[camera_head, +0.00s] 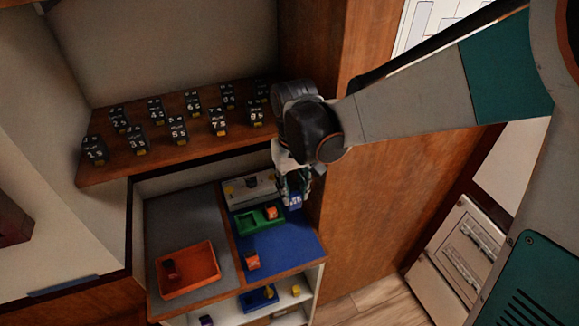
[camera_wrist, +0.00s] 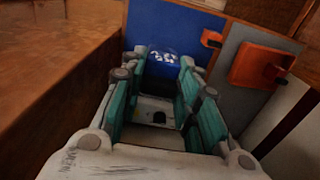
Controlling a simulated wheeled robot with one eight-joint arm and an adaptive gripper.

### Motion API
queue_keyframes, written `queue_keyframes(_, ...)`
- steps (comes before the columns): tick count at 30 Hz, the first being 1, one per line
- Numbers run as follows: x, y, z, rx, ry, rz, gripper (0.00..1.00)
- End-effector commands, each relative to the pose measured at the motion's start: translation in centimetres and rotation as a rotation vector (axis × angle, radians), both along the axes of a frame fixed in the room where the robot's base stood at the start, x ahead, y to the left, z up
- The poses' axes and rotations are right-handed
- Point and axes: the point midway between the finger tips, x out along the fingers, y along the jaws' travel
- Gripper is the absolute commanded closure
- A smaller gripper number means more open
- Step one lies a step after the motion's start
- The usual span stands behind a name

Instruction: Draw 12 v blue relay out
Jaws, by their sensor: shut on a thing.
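The blue relay (camera_head: 295,201) shows just below my gripper (camera_head: 292,187) in the head view, at the right edge of the blue surface. In the wrist view the blue relay (camera_wrist: 162,64), with white markings on top, sits between the two teal fingertips of my gripper (camera_wrist: 163,72). The gripper is shut on it. The relay's underside is hidden, so I cannot tell whether it is seated or lifted.
A pale base with a dark block (camera_head: 250,184) and a green tray (camera_head: 245,225) are left of the gripper. An orange block (camera_head: 252,260) and orange tray (camera_head: 207,284) lie nearer. Numbered black breakers (camera_head: 178,131) line the shelf. A wooden panel (camera_head: 360,210) rises close on the right.

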Motion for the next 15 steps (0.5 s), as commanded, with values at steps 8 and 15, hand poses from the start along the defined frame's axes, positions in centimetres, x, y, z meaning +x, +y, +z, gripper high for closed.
queue_keyframes(8,0.0,0.0,1.1,0.000,0.000,0.000,0.95)
queue_keyframes(15,0.0,0.0,2.0,0.000,0.000,0.000,0.95)
